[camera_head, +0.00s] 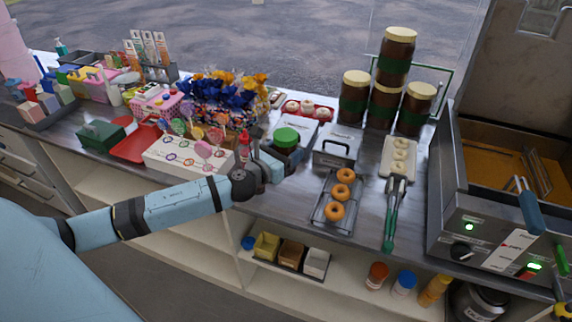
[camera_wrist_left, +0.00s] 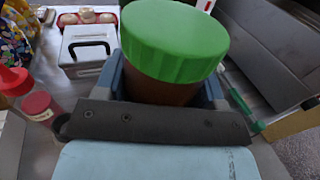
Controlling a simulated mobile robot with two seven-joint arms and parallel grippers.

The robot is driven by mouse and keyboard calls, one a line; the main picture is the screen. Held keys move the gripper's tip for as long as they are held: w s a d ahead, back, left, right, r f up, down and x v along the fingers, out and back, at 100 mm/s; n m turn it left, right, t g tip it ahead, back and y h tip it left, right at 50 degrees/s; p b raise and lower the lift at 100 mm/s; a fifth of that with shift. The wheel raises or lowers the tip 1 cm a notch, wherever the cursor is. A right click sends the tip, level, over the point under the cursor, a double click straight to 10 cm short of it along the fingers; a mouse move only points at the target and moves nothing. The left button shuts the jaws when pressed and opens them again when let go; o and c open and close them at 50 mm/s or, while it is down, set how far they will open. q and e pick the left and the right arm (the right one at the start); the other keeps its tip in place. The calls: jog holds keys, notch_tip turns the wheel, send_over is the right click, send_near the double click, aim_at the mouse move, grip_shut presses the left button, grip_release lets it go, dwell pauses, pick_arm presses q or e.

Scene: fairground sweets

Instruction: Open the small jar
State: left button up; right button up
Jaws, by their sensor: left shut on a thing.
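The small jar (camera_head: 286,139) has a wide green lid and a brown body, and it stands upright near the middle of the counter. In the left wrist view the green lid (camera_wrist_left: 175,38) sits on the jar's brown body (camera_wrist_left: 158,86). My left gripper (camera_head: 283,158) is shut on the jar's body below the lid, with one finger on each side. Much of the body is hidden by the fingers and lid. My right gripper is not in view.
A lidded metal box (camera_head: 337,147) and a rack of doughnuts (camera_head: 333,213) are to the right of the jar. Green-handled tongs (camera_head: 390,215) lie beyond the rack. A white lollipop stand (camera_head: 188,158) and a red-capped bottle (camera_head: 244,148) are on the left. Large brown jars (camera_head: 384,103) are stacked behind.

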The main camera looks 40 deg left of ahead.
aim_at(286, 134)
pick_arm(q)
notch_tip(286, 134, up, 6)
jog(key=shift+f, duration=0.2)
jog(key=o, duration=0.5)
jog(key=shift+c, duration=0.2)
jog(key=c, duration=0.5)
jog(key=shift+c, duration=0.2)
